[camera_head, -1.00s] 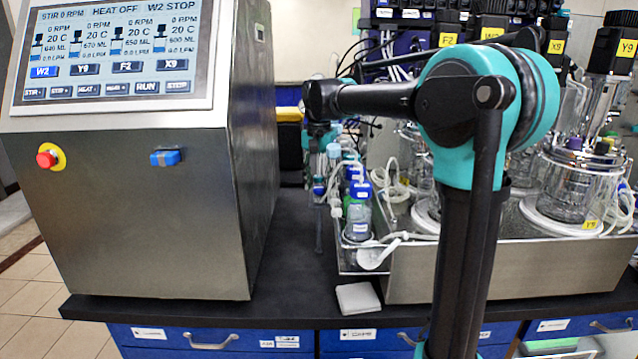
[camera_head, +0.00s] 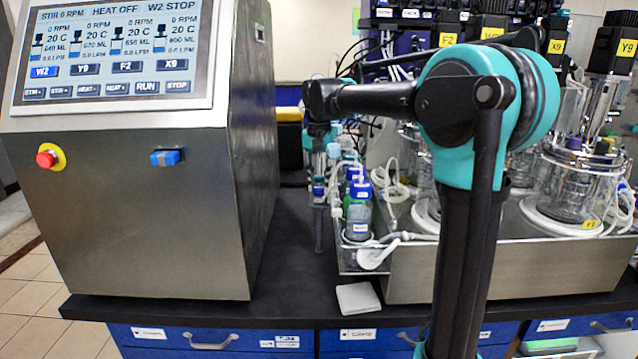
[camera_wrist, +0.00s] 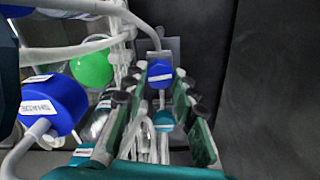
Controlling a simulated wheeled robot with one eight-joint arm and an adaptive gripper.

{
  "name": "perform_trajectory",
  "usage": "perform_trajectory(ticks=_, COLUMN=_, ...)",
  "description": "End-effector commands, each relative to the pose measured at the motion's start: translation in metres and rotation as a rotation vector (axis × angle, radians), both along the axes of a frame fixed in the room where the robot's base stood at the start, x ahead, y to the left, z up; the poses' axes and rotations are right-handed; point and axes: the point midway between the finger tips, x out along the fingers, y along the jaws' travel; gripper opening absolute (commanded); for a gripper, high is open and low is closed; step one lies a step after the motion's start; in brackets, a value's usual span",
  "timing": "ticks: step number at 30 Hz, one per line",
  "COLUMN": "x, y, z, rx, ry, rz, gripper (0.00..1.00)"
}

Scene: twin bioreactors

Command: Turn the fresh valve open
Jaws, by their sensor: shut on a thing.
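In the wrist view, my gripper (camera_wrist: 160,80) reaches away from the camera, its two dark-padded fingers on either side of a small blue labelled piece (camera_wrist: 160,72). The gripper is shut on this piece, which seems to be a valve handle. Its label is too small to read, so I cannot tell whether it is the fresh valve or how far it is turned. A grey support stands behind it. A lighter blue part (camera_wrist: 163,120) lies nearer, between the fingers. In the head view, the gripper is small and unclear beside the bottles, left of the steel tray (camera_head: 520,270).
Bottles with blue caps (camera_wrist: 52,105) and a green one (camera_wrist: 92,68) stand close left, with pale tubes crossing above. The control cabinet (camera_head: 180,210) stands left in the head view. Glass reactors (camera_head: 575,185) stand right. A white pad (camera_head: 358,298) lies on the black bench.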

Motion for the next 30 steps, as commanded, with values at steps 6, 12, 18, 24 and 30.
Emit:
perform_trajectory(ticks=6, x=0.0002, y=-0.0001, z=0.0001, rx=0.000, ry=0.000, rz=0.171, gripper=0.00)
perform_trajectory(ticks=12, x=0.0002, y=-0.0001, z=0.0001, rx=0.000, ry=0.000, rz=0.361, gripper=0.00)
perform_trajectory(ticks=18, x=0.0002, y=0.0000, z=0.0001, rx=0.000, ry=0.000, rz=0.552, gripper=0.00)
perform_trajectory(ticks=24, x=0.0003, y=0.0000, z=0.0001, rx=0.000, ry=-0.001, rz=0.742, gripper=0.00)
perform_trajectory(ticks=30, x=0.0003, y=0.0000, z=0.0001, rx=0.000, ry=-0.001, rz=0.932, gripper=0.00)
